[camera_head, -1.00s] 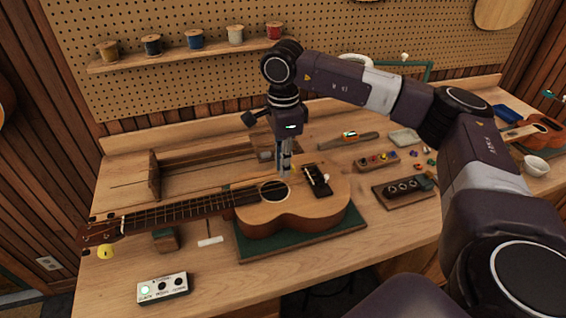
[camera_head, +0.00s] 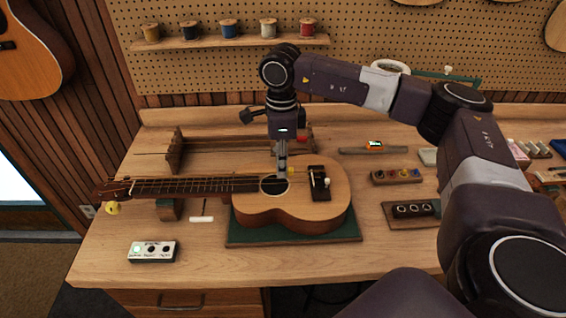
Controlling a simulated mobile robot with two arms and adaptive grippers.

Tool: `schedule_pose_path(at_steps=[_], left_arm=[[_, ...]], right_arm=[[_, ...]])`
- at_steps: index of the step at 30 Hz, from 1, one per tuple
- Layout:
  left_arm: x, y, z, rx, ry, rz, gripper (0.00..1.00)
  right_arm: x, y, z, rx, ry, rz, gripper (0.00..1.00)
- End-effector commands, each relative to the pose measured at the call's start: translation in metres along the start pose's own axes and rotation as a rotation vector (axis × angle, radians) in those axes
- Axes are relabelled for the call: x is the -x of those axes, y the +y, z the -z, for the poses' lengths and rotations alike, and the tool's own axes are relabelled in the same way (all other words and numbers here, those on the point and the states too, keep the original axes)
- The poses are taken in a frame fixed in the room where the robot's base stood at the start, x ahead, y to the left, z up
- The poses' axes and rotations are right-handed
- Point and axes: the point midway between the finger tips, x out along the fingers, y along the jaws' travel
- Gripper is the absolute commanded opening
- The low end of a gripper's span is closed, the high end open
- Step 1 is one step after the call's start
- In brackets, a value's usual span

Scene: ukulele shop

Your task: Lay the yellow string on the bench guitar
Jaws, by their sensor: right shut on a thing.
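The bench guitar (camera_head: 300,208), a small ukulele-like instrument, lies face up with its neck pointing left and its headstock at the left end. My right gripper (camera_head: 282,170) points straight down over the sound hole, shut. A small yellow piece (camera_head: 291,170) shows right beside its fingertips, which seems to be an end of the yellow string. The thin string itself is hard to make out against the guitar's strings. I cannot tell whether it touches the guitar. A yellow knob (camera_head: 111,208) shows at the headstock. My left gripper is not in view.
A green mat (camera_head: 240,236) lies under the guitar's body. A wooden rack (camera_head: 176,152) with a red-ended string stands behind. A dark block sits at the bridge (camera_head: 319,183). A button box (camera_head: 152,251) is at front left. Small trays (camera_head: 396,177) stand right.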

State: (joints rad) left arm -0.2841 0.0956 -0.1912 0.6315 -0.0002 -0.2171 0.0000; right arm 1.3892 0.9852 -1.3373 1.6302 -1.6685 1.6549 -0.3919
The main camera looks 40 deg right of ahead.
Motion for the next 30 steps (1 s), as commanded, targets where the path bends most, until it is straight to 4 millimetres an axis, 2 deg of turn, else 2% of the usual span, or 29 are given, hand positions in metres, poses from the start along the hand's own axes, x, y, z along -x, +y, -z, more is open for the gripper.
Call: schedule_pose_path(at_steps=[5, 13, 19, 30], left_arm=[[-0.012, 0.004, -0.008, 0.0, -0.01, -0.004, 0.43], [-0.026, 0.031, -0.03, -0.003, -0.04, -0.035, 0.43], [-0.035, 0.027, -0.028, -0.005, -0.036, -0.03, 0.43], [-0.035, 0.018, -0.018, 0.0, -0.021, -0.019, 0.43]], right_arm=[[-0.018, 0.0, 0.001, -0.001, 0.001, -0.001, 0.01], [-0.044, 0.001, 0.001, 0.0, 0.001, -0.002, 0.01], [-0.054, 0.0, 0.001, 0.0, 0.0, -0.001, 0.01], [-0.055, 0.0, 0.0, 0.0, 0.0, 0.0, 0.01]])
